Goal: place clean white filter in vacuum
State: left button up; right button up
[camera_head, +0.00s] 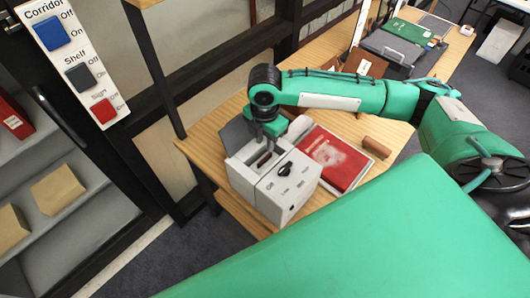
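The vacuum is a white box (272,192) with a black dial and printed speed labels, standing on the wooden table. A slot in its top (262,160) is open and shows a dark inside. My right gripper (267,146) points down right over that slot, its fingertips at or just above the opening. Its fingers are small and dark here, so I cannot tell whether they are open, shut or holding something. I cannot make out a clean white filter for certain. My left gripper is out of view.
A red book (332,158) with a pale dusty patch lies right of the vacuum, with a brown block (377,147) beyond it. A switch panel (76,60) hangs at the upper left. Shelves with boxes (58,189) stand left. Wooden table (212,134) is bare left of the vacuum.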

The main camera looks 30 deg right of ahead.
jog(key=shift+r+b, duration=0.4)
jog(key=shift+r, duration=1.85)
